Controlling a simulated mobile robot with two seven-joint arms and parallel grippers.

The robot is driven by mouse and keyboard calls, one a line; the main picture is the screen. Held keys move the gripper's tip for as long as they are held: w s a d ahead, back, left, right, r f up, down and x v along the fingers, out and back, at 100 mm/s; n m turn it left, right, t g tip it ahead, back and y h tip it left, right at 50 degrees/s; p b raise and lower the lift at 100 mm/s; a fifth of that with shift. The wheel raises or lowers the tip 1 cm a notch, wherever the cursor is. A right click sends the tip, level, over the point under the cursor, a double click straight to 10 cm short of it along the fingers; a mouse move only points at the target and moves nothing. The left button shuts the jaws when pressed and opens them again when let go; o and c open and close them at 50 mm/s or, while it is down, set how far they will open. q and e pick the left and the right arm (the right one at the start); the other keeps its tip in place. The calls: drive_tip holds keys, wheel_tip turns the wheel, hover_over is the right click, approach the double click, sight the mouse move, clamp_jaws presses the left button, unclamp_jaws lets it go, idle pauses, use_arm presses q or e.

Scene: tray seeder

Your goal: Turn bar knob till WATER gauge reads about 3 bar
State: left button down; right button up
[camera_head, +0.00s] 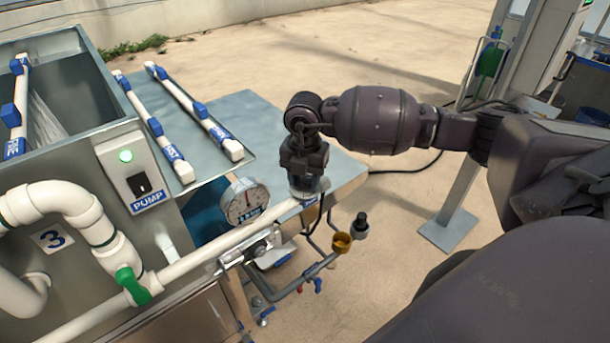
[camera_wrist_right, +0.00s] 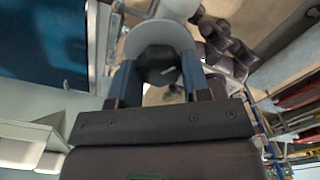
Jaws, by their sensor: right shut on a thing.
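The WATER gauge (camera_head: 245,200) is a round white dial on the white pipe (camera_head: 195,258), left of my right gripper. Its needle is too small to read with certainty. My right gripper (camera_head: 306,187) points down over the pipe's right end and is shut on the bar knob. The gripper hides most of the knob in the head view. In the right wrist view the dark knob (camera_wrist_right: 158,66) sits between the two blue-grey fingers, with a pale round part (camera_wrist_right: 160,33) behind it. My left gripper is out of view.
The PUMP switch box (camera_head: 133,170) has a lit green light. A green-handled valve (camera_head: 132,286) is on the pipe at left. White tubes with blue clips (camera_head: 190,108) lie on the metal top. A brass cup (camera_head: 341,243) and a black-topped fitting (camera_head: 360,225) stand right of the pipe.

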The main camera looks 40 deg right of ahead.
sight(305, 180)
idle(0.3)
drive_tip(key=o, duration=0.9)
drive_tip(key=shift+r, duration=0.15)
wheel_tip(305, 180, up, 11)
drive_tip(key=shift+f, duration=0.2)
idle(0.4)
drive_tip(key=shift+f, duration=0.1)
